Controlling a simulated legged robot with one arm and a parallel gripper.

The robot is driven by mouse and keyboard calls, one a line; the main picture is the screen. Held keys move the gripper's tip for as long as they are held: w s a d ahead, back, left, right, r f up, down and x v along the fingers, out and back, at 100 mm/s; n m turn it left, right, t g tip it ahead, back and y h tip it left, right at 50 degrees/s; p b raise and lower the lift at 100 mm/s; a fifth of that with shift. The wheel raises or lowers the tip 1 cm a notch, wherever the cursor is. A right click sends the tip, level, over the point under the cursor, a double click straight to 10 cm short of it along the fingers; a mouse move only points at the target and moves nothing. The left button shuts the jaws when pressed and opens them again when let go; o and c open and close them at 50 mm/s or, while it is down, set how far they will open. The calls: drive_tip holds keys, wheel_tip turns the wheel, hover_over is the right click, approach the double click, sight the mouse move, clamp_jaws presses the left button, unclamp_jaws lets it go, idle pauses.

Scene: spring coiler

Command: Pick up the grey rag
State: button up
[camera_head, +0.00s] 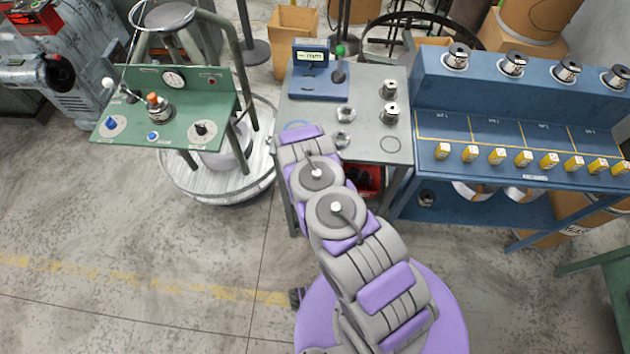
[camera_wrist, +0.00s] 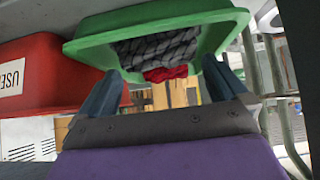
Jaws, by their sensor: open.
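In the wrist view, a dark grey, ribbed cloth that looks like the grey rag (camera_wrist: 155,48) lies in a green bin (camera_wrist: 225,22). A small red cloth-like piece (camera_wrist: 165,74) shows at its lower edge. My gripper (camera_wrist: 162,72) is open, with one dark blue finger on each side of the picture. The cloth appears between and beyond the fingertips, with nothing held. Whether the fingers touch the bin cannot be told. In the head view, the rag is not visible and my gripper is hidden by my arm and the table.
A red bin (camera_wrist: 50,75) with a white label stands left of the green one. In the head view, my arm reaches to the grey table (camera_head: 378,154), which carries a blue display unit (camera_head: 318,80) and spools. A blue bench (camera_head: 520,135) stands right, a green control stand (camera_head: 190,108) left.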

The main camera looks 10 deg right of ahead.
drive_tip(key=b+x, duration=0.1)
drive_tip(key=x, duration=0.3)
drive_tip(key=shift+w+f, duration=0.3)
drive_tip(key=shift+c, duration=0.2)
drive_tip(key=c, duration=0.7)
drive_tip(key=shift+r, duration=0.1)
